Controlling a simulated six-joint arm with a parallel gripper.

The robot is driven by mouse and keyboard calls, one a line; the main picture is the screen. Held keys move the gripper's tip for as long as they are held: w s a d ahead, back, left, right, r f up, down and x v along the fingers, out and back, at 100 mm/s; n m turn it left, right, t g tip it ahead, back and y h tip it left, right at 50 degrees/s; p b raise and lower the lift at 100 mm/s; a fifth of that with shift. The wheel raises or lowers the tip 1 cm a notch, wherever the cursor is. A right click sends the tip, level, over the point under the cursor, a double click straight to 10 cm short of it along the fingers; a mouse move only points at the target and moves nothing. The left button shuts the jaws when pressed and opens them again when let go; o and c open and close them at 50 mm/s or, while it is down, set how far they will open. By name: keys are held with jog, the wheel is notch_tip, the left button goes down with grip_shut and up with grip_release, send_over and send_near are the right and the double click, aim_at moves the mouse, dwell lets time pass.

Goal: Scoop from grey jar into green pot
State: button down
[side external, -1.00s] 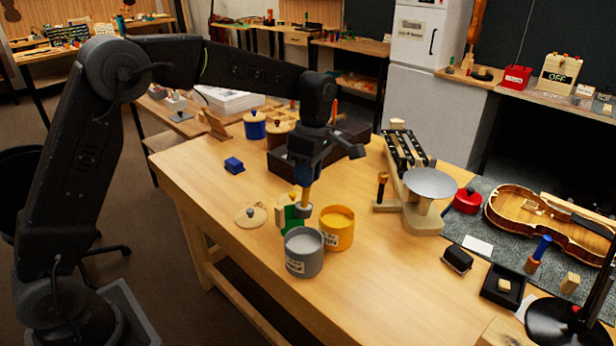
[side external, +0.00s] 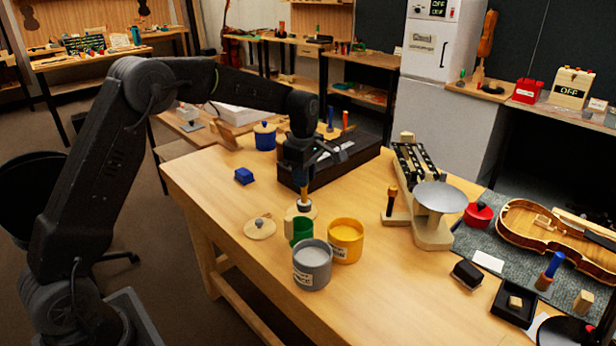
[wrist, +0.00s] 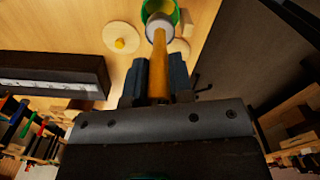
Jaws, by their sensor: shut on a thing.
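My gripper (side external: 302,165) is shut on the orange handle of a scoop (wrist: 158,65), which hangs down from the jaws. The scoop's pale grey cup (wrist: 159,25) is at the rim of the green pot (side external: 301,230) in the wrist view, overlapping it. The side view shows the cup just above and behind the pot; whether they touch I cannot tell. The green pot also shows at the top of the wrist view (wrist: 175,14), with something yellowish inside. The open grey jar (side external: 312,268) stands in front of the pot, with pale grey contents. What the cup holds is hidden.
An open yellow jar (side external: 346,242) stands right of the green pot. A wooden lid (side external: 260,228) lies to its left. A dark box (side external: 345,163) is behind my gripper, and a scale with a round pan (side external: 440,196) is to the right. The table's left front is clear.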

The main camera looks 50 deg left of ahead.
notch_tip(320, 180, down, 2)
jog(key=shift+f, duration=0.25)
jog(key=shift+s+a+f, duration=0.1)
jog(key=shift+a+f, duration=0.1)
jog(key=shift+f, duration=0.05)
jog(key=a+f+h, duration=0.3)
jog(key=a+h, duration=0.2)
jog(key=h, duration=0.5)
jog(key=shift+s+a+t, duration=0.2)
jog(key=shift+a+t, duration=0.1)
jog(key=shift+t, duration=0.1)
jog(key=shift+d, duration=0.1)
